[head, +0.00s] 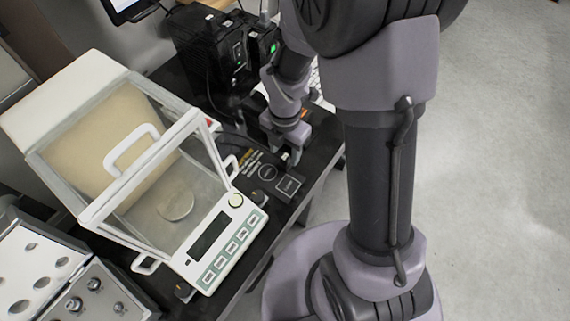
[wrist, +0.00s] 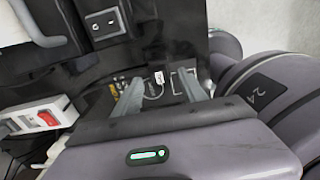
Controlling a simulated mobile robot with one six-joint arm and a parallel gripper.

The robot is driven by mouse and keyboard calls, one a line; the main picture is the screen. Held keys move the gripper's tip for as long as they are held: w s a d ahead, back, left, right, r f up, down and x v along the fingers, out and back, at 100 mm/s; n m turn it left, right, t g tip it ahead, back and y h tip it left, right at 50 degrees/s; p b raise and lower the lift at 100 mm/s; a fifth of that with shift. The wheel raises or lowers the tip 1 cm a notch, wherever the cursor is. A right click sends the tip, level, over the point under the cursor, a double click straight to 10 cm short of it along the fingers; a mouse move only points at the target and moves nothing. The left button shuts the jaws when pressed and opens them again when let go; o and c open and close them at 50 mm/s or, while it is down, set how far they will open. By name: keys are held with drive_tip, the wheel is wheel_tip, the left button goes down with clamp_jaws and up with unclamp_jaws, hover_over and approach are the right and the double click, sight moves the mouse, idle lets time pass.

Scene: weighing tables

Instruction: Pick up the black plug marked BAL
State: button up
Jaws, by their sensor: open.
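The tag's lettering is too small to read. A small dark piece with a pale spot, likely the same plug (head: 284,158), shows just below my gripper in the head view. My gripper (wrist: 162,84) is open and empty, with its two fingers on either side of the tag in the wrist view. My gripper (head: 285,147) points down over the table in the head view. I cannot tell the remaining height above the plug.
A glass-sided balance (head: 120,160) stands left of my gripper. Black power units (head: 212,55) with green lights stand behind. A white power strip with a red switch (wrist: 47,119) is at left in the wrist view. A printed square (head: 288,184) marks the table near its right edge.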

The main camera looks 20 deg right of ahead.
sight(285, 156)
wheel_tip(285, 156, down, 4)
drive_tip(key=shift+r+b, duration=0.25)
drive_tip(key=shift+b, duration=0.35)
drive_tip(key=shift+r, duration=0.2)
clamp_jaws()
